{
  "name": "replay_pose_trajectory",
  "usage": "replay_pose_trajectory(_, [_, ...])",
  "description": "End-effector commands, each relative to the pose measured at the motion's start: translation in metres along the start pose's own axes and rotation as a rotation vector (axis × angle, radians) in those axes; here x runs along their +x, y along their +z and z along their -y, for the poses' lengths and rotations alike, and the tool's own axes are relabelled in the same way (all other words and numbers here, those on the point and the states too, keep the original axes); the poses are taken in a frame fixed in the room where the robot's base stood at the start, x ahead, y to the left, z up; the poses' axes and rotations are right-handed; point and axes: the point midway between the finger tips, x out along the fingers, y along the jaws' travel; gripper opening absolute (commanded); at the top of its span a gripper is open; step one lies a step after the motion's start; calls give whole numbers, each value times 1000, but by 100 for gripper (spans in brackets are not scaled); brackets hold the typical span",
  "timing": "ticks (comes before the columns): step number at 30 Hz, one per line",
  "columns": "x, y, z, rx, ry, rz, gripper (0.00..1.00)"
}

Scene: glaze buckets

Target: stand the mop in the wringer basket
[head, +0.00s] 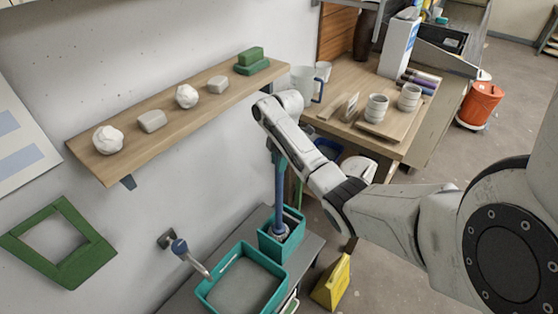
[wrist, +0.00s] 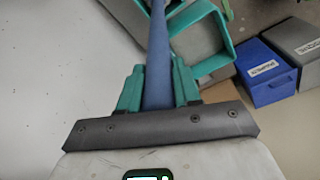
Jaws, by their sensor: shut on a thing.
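The mop (head: 279,195) has a blue handle and a pale, greyish head. It stands close to upright, with its head low inside the small teal wringer basket (head: 268,243) in the head view. I cannot tell whether the head rests on the basket's floor. My gripper (head: 277,152) is shut on the upper handle, well above the basket. In the wrist view, the teal fingers of my gripper (wrist: 157,90) clasp the blue handle of the mop (wrist: 157,45) from both sides. The mop head is out of sight there.
A larger teal basin (head: 207,289) sits beside the basket, with a wall tap (head: 180,247) over it. A wooden shelf (head: 160,105) with several pale lumps runs above. A yellow stand (head: 333,282) is on the floor. A table (head: 345,80) with cups is behind my arm.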

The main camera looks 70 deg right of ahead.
Motion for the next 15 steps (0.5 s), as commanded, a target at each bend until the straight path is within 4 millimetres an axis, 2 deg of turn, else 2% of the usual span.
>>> replay_pose_trajectory(5, [2, 0, -1, 0, 1, 0, 0])
replay_pose_trajectory(6, [2, 0, 0, 0, 0, 0, 35])
replay_pose_trajectory(13, [2, 0, 0, 0, 0, 0, 57])
replay_pose_trajectory(15, [2, 0, 0, 0, 0, 0, 58])
